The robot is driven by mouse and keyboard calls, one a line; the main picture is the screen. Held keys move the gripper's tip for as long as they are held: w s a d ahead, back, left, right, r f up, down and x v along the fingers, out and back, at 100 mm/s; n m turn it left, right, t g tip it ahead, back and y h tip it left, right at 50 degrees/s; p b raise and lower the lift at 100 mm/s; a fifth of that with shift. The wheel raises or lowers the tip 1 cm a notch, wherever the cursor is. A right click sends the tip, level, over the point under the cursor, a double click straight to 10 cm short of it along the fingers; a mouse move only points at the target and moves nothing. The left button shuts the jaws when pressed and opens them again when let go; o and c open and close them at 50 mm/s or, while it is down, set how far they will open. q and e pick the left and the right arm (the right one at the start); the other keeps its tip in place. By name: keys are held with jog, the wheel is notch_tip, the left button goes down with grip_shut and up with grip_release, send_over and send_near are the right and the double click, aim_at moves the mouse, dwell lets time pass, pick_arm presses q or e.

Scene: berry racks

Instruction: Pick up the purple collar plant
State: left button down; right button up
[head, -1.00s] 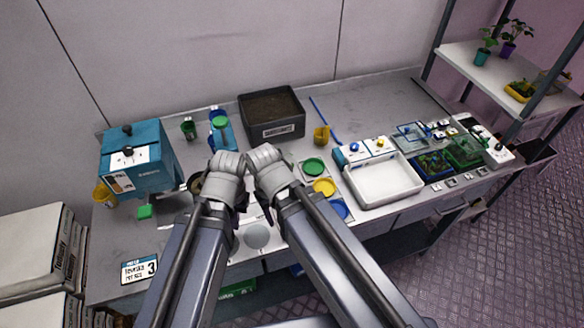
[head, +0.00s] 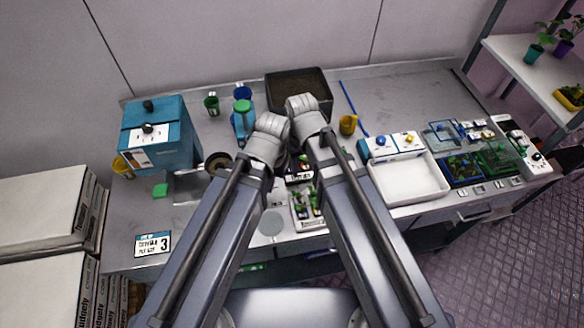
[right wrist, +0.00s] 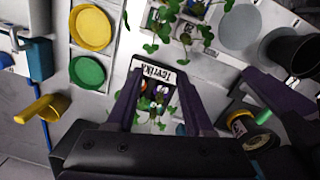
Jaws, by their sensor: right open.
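My right gripper (right wrist: 158,98) is open in the right wrist view, its dark fingers on either side of a small labelled rack (right wrist: 160,75). More seedlings (right wrist: 185,30) stand just beyond. In the head view the right gripper (head: 297,150) is mostly hidden by its wrist, above the racks; a seedling rack (head: 307,212) shows between the arms. My left gripper's fingers are not clear in the head view.
A black soil box (head: 298,84) stands behind the arms. A teal machine (head: 158,135) is at left, a white tray (head: 410,182) at right. A yellow scoop (right wrist: 42,108) and yellow and green discs (right wrist: 87,72) lie beside the gripper. A purple-potted plant (head: 565,46) is on the shelf.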

jog(key=shift+n+y, duration=0.3)
jog(key=shift+n, duration=0.3)
jog(key=w, duration=0.2)
jog(key=w+a+f+b, duration=0.1)
jog(key=w, duration=0.1)
jog(key=w+a, duration=0.1)
jog(key=w, duration=0.1)
jog(key=shift+a+f+b, duration=0.25)
jog(key=shift+b, duration=0.15)
pick_arm(q)
jog(key=shift+s+f, duration=0.1)
jog(key=shift+f, duration=0.55)
pick_arm(e)
jog(key=shift+s, duration=0.1)
pick_arm(q)
jog(key=shift+f, duration=0.15)
notch_tip(320, 180, down, 5)
jog(key=b, duration=0.5)
pick_arm(e)
jog(key=f, duration=0.3)
jog(key=a+f, duration=0.1)
jog(key=f, duration=0.1)
jog(key=shift+w+f, duration=0.1)
jog(key=shift+w, duration=0.3)
grip_shut()
